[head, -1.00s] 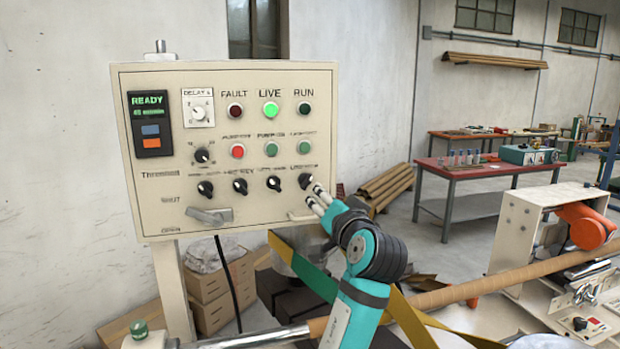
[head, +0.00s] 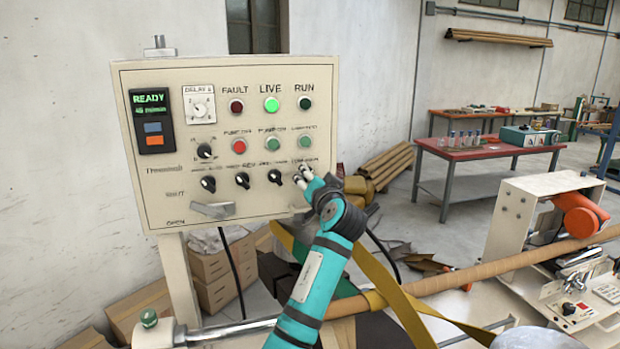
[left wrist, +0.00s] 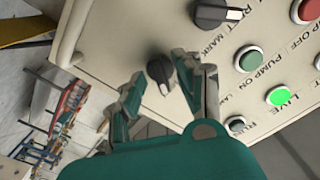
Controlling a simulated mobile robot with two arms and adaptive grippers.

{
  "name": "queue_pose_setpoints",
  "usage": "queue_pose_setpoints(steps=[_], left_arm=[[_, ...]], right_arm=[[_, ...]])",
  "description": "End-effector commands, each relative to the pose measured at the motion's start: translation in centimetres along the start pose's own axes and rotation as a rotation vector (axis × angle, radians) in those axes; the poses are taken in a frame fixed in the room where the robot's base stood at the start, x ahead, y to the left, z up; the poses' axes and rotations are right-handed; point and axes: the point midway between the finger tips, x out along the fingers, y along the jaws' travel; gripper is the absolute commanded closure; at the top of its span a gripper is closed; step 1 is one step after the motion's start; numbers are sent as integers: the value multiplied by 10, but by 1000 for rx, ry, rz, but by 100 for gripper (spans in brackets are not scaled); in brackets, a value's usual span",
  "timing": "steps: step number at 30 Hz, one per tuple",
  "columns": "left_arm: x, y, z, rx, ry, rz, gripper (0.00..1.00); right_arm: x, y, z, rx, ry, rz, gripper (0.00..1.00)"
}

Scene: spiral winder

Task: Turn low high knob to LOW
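The low/high knob is the black knob at the right end of the bottom knob row; its blurred label (head: 307,163) shows above it in the head view. My left gripper (head: 303,175) covers most of the knob there. In the left wrist view the knob (left wrist: 157,69) sits between the two fingertips of my left gripper (left wrist: 160,75), one on each side. The fingers are apart and I cannot tell whether either touches it. The knob's white pointer mark faces the bottom of that picture. My right gripper is not in view.
The cream control panel (head: 160,195) carries several other knobs, lamps and buttons close by. A metal handle (head: 213,209) juts out at lower left. A long brown tube (head: 500,264) and a yellow strap (head: 400,305) lie below and right of my arm.

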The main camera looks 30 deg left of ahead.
Motion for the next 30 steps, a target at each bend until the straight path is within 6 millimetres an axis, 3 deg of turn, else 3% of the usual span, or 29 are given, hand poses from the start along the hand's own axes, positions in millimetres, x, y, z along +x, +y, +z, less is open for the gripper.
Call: queue_pose_setpoints(steps=[1, 7, 20, 30], left_arm=[[0, 0, 0, 0, 0, 0, 73], [0, 0, 0, 0, 0, 0, 99], [-1, 2, 2, -30, -1, 1, 100], [-1, 5, 6, -241, 0, 1, 100]], right_arm=[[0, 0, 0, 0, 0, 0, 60], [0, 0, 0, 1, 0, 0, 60], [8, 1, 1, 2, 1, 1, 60], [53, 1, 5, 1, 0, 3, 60]])
